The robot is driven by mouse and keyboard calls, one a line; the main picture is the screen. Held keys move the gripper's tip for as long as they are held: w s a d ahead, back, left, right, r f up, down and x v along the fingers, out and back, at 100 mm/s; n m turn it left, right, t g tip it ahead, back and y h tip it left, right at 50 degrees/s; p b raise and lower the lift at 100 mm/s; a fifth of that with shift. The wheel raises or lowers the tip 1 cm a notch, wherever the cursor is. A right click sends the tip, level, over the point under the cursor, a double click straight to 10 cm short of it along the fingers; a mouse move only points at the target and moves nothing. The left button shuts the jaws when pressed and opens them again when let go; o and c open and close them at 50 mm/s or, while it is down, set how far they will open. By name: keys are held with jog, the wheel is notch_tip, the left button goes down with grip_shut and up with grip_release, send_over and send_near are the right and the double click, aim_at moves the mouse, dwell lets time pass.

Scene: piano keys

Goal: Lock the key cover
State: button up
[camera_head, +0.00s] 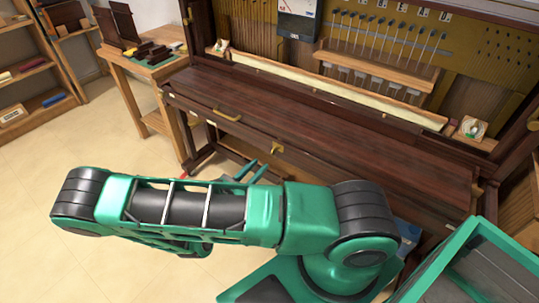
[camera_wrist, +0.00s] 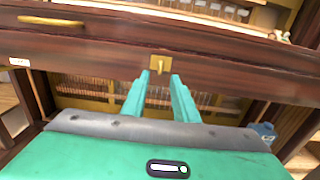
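The key cover (camera_head: 310,115) is a long dark brown wooden lid, lying flat and closed across the front of the piano; its front also shows in the wrist view (camera_wrist: 230,60). A small brass lock piece (camera_head: 277,148) sits at the middle of its front edge. In the wrist view the brass plate (camera_wrist: 161,63) has a small part standing out from it. My gripper (camera_head: 256,168) is in front of and a little below the lock. In the wrist view its two teal fingers (camera_wrist: 160,74) are open, with an empty gap just below the brass piece. Contact cannot be told.
A brass handle (camera_head: 227,115) is on the cover left of the lock. A wooden side table (camera_head: 140,72) with dark blocks stands at the left, shelves (camera_head: 25,85) beyond it. A green-framed bin (camera_head: 485,265) is at the lower right. The floor at left is clear.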

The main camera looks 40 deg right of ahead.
aim_at(275, 151)
jog(key=x, duration=0.8)
jog(key=shift+d, duration=0.25)
jog(key=shift+w, duration=0.1)
grip_shut()
